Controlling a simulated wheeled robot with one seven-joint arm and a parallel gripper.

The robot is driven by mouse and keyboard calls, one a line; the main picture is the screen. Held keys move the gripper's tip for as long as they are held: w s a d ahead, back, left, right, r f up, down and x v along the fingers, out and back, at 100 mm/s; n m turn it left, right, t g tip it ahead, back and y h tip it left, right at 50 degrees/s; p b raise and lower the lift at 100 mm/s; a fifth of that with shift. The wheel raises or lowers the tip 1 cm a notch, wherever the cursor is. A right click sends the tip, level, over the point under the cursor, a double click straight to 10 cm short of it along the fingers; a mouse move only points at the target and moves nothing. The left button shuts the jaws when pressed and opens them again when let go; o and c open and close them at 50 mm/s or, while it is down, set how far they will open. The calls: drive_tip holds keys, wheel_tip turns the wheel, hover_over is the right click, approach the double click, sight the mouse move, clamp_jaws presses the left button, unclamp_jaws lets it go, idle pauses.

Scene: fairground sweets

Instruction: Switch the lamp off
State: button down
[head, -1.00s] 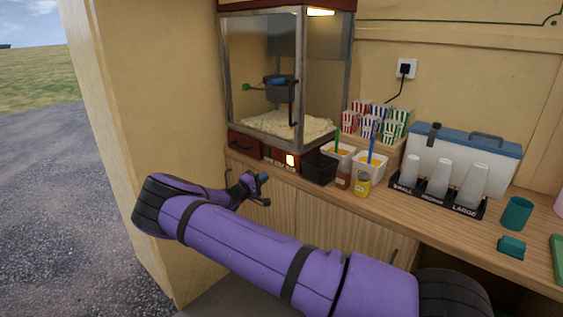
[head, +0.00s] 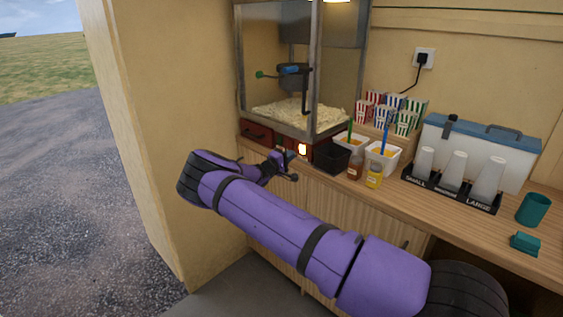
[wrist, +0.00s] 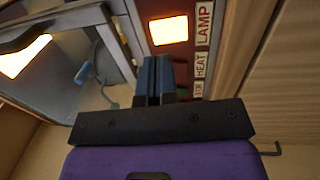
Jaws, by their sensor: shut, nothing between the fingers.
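The popcorn machine (head: 318,70) stands on the counter, with a red control panel along its base. A glowing switch (head: 302,149) is lit on that panel; in the wrist view the lit switch (wrist: 168,30) sits beside the LAMP label (wrist: 204,22). The lamp (head: 337,1) glows at the top edge of the head view. My gripper (head: 290,156) is shut and empty, just in front of the panel. In the wrist view its blue fingertips (wrist: 152,62) are below the lit switch; whether they touch the panel I cannot tell. They partly hide the panel beside the HEAT label (wrist: 201,65).
A black tub (head: 331,157), sauce bottles (head: 355,168) and white tubs (head: 383,157) stand right of the panel. A cup rack (head: 450,191) and a cooler (head: 478,150) are further right.

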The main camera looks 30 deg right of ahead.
sight(301, 146)
drive_tip(key=shift+x, duration=2.5)
drive_tip(key=shift+d+r+y, duration=0.3)
drive_tip(key=shift+d+y, duration=0.05)
drive_tip(key=shift+y, duration=0.15)
drive_tip(key=shift+a, duration=0.6)
drive_tip(key=r+v, duration=0.1)
drive_tip(key=v, duration=1.2)
drive_tip(key=shift+r, duration=0.4)
drive_tip(key=shift+a, duration=0.1)
